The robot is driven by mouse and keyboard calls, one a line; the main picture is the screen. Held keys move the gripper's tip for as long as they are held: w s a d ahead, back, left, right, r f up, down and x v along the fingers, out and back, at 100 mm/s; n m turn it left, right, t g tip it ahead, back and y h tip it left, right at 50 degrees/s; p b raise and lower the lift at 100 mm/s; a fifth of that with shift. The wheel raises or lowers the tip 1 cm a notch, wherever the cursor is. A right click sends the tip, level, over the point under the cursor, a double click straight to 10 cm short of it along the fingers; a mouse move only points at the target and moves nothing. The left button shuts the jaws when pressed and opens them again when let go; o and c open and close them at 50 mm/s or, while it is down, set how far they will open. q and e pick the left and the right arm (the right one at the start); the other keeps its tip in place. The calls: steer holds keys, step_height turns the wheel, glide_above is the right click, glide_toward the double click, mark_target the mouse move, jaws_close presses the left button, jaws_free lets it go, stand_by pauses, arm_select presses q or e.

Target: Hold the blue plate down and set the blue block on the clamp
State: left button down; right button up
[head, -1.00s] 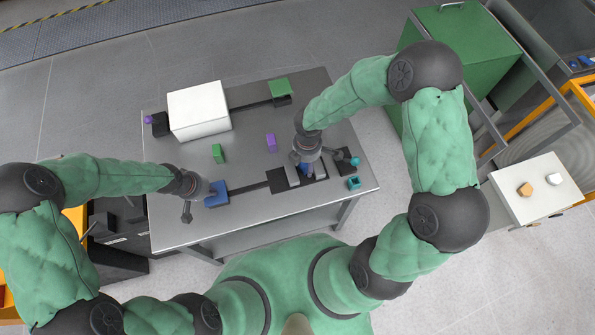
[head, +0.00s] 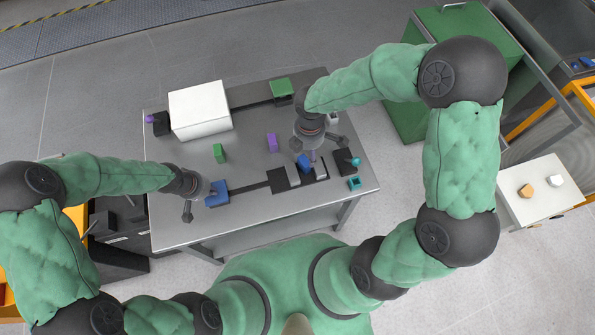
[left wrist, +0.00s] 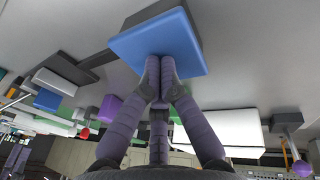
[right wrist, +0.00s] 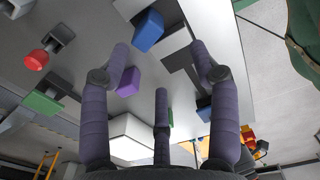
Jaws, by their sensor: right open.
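The blue plate (head: 216,193) lies at the left end of the dark track. My left gripper (head: 207,189) is at it; in the left wrist view its fingers are together with the tips against the blue plate (left wrist: 165,42). The blue block (head: 304,162) is at the clamp (head: 293,175), by its grey jaws; I cannot tell whether it sits fully between them. It also shows in the right wrist view (right wrist: 147,32), clear of the fingers. My right gripper (head: 319,143) is open and empty above and beside the block, partly covering the clamp's far side.
A purple block (head: 271,142) and a green block (head: 219,153) stand on the table. A white box (head: 199,110) and a green plate (head: 281,88) are at the back. A teal open block (head: 354,183) is near the right edge. The table's front strip is clear.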

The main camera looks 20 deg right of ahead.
arm_select(q)
steer(key=shift+s, duration=0.1)
arm_select(e)
step_height(320, 180, up, 4)
steer(key=shift+f, duration=0.25)
steer(key=shift+r, duration=0.1)
arm_select(q)
step_height(320, 180, up, 9)
steer(key=p, duration=0.7)
arm_select(e)
step_height(320, 180, up, 7)
stand_by(1.1)
stand_by(0.5)
